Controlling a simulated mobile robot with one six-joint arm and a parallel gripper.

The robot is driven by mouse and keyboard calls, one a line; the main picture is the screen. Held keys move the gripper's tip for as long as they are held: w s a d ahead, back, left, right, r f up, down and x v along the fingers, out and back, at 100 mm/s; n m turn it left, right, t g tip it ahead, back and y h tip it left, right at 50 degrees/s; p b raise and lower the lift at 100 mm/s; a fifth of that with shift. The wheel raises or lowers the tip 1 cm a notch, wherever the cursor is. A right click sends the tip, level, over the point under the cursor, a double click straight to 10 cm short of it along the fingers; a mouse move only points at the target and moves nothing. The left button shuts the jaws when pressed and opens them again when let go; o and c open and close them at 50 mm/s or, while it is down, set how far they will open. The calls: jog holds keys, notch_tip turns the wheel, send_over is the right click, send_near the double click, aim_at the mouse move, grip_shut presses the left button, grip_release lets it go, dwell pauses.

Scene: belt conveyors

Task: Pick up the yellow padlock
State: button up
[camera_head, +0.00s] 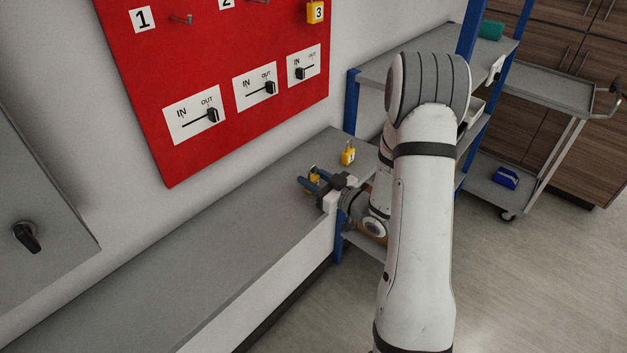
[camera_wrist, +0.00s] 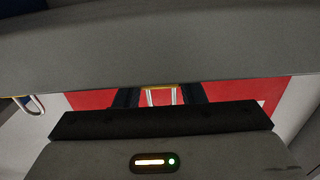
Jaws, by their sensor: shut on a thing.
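My gripper (camera_head: 312,180) reaches in from the right, low over the grey surface, with its two dark blue fingers shut on a yellow padlock (camera_head: 314,177). In the wrist view the padlock's silver shackle (camera_wrist: 161,97) shows between the fingers, with a thin strip of its yellow body; the rest is hidden. I cannot tell whether the held padlock touches the surface. A second yellow padlock (camera_head: 348,154) stands upright behind the gripper, near the far end of the surface. A third yellow padlock (camera_head: 316,12) hangs on the red board by number 3.
The red board (camera_head: 240,60) on the wall carries hooks and several IN/OUT levers. The long grey surface (camera_head: 200,270) is clear towards the front left. A grey shelf unit with blue posts (camera_head: 351,100) stands close behind my arm. A trolley (camera_head: 560,90) is farther right.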

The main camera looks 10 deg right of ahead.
aim_at(313, 178)
notch_tip(313, 178, up, 10)
jog(key=shift+f+b, duration=0.1)
jog(key=shift+b, duration=0.4)
jog(key=shift+f, duration=0.1)
dwell(0.4)
